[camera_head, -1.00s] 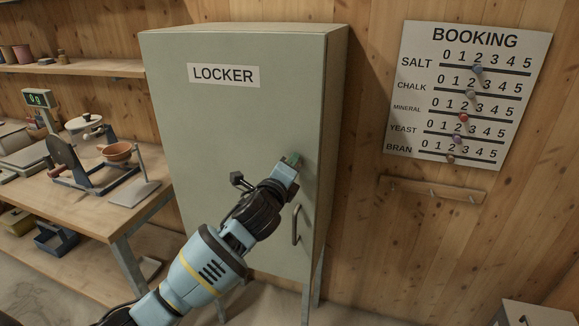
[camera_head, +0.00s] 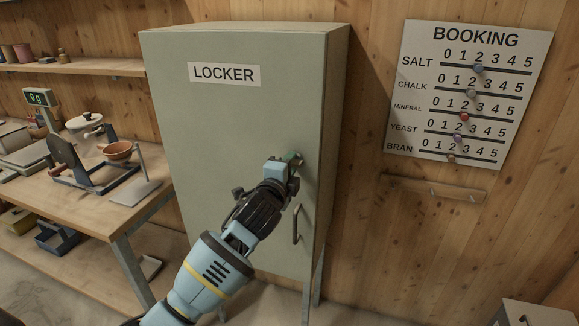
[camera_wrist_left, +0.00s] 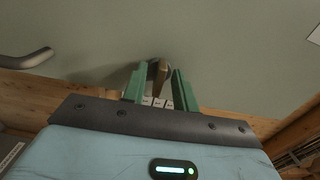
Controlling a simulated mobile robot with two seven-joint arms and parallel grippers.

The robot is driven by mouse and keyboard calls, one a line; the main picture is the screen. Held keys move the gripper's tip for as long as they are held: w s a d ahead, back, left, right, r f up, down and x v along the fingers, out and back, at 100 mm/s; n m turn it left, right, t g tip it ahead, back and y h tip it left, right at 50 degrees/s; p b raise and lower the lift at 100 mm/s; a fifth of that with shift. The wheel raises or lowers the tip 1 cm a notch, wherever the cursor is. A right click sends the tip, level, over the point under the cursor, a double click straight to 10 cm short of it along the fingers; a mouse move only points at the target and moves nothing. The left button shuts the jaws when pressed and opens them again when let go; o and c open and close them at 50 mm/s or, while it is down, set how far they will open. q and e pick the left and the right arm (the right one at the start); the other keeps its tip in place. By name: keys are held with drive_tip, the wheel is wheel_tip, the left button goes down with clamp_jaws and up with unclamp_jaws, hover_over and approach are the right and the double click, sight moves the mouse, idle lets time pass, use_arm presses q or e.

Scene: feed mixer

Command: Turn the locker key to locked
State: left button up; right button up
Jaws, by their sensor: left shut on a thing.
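The grey-green locker (camera_head: 235,120) stands shut against the wall, with its door facing me. My left gripper (camera_head: 294,160) is at the right side of its door, above the handle (camera_head: 295,224). In the left wrist view, the green fingers of my left gripper (camera_wrist_left: 159,88) are shut on the brass-brown key (camera_wrist_left: 158,78), which sits between them close to the door. In the head view the fingers cover the key, so its turn angle cannot be read there. My right gripper is not in view.
A workbench (camera_head: 100,212) with a scale and a small balance stands left of the locker. A booking board (camera_head: 472,95) and a peg rail (camera_head: 432,190) are on the wall to the right. The door handle (camera_wrist_left: 25,58) shows at the left in the left wrist view.

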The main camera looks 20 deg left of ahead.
use_arm(q)
drive_tip(key=o, duration=0.9)
drive_tip(key=shift+s+a, duration=0.1)
drive_tip(key=shift+s, duration=3.85)
drive_tip(key=shift+f, duration=0.1)
